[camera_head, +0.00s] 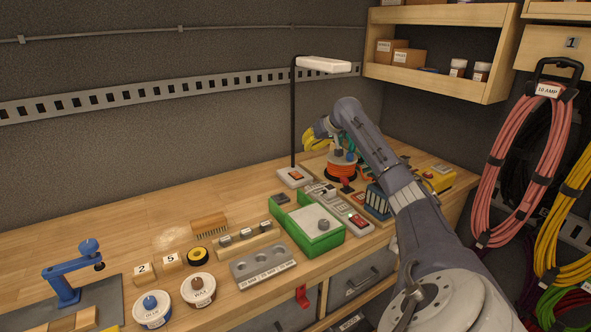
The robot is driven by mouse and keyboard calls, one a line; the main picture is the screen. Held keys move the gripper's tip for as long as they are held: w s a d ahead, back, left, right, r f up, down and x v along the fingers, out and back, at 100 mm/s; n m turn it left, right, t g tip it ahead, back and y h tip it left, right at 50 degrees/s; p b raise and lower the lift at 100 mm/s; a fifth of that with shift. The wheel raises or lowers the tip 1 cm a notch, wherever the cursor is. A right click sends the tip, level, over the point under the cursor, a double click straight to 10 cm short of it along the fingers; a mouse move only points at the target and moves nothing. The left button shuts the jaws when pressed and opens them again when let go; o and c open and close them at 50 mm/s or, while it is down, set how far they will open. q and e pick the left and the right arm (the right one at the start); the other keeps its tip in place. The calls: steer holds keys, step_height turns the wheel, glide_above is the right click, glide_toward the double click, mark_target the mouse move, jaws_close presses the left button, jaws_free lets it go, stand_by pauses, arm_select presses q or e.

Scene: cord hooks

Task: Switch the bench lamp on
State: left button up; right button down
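The bench lamp stands at the back of the bench, with a thin black post and a long white head (323,64). Its white base (287,180) carries an orange-red switch (297,175). The lamp head looks pale, and I see no clear pool of light under it. My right arm reaches in from the lower right and bends over at the top. My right gripper (314,141) shows small and partly hidden by the arm, above and right of the switch and apart from it. Its finger opening is unclear. My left gripper is out of view.
Right of the lamp base are an orange cord reel (341,172) and small switch boxes. A green tray (316,241) stands in front. Round tins (198,291) and a blue clamp stand (63,284) are at left. The bench left of the lamp is mostly clear.

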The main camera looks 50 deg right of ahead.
steer(key=shift+w+a+f+n+g+h, duration=0.1)
steer(key=shift+w+a+n+g+h, duration=0.4)
steer(key=shift+g, duration=0.3)
steer(key=shift+s+a, duration=0.1)
steer(key=shift+a, duration=0.05)
glide_above(295, 173)
steer(key=s, duration=0.2)
steer(key=f, duration=0.9)
steer(key=shift+w+a+f, duration=0.15)
steer(key=shift+a+f, duration=0.1)
steer(key=shift+s+f, duration=0.2)
steer(key=shift+f, duration=1.05)
